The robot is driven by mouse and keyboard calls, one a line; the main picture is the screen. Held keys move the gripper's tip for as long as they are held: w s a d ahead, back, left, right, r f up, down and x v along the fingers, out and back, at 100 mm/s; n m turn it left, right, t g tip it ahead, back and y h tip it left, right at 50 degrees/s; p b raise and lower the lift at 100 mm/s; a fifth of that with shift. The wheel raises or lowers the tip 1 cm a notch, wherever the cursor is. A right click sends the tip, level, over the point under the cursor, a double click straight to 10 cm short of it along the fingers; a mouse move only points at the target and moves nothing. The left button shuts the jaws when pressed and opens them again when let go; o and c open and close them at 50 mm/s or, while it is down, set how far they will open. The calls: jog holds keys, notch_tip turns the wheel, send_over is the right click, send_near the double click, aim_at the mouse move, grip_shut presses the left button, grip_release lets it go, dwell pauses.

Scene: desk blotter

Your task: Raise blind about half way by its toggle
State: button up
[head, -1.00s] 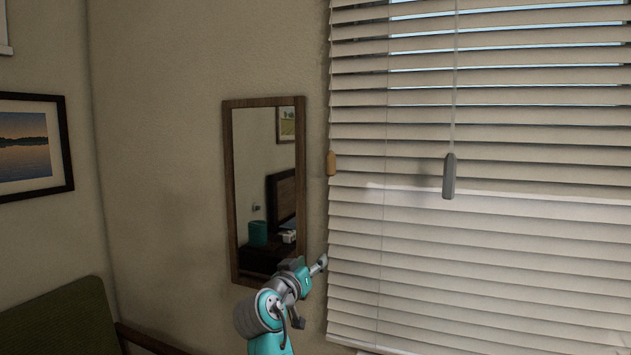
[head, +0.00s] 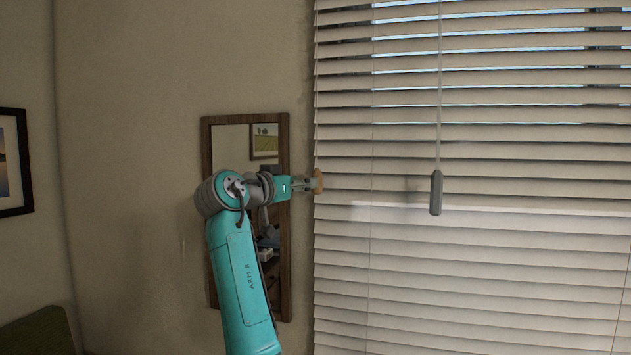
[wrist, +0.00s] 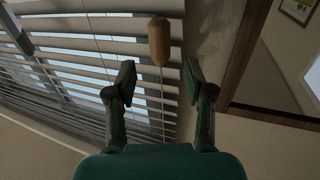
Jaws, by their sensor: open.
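The slatted blind (head: 480,260) hangs lowered over the window, its slats tilted with gaps near the top. A tan wooden toggle (head: 318,181) hangs at its left edge. A grey toggle (head: 436,192) hangs on a cord further right. My gripper (head: 304,184) is at the tan toggle's left side in the head view. The tan toggle (wrist: 158,42) shows just beyond the fingertips, lined up with the gap. I cannot tell whether they touch.
A wood-framed mirror (head: 284,290) hangs on the wall behind my arm, left of the blind. A framed picture (head: 24,209) is at the far left. A green chair back (head: 40,332) shows at lower left. Thin cords (wrist: 97,40) run down the blind.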

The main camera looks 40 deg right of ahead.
aim_at(317, 194)
jog(key=x, duration=0.7)
jog(key=shift+d, duration=0.1)
jog(key=shift+f, duration=0.1)
grip_shut()
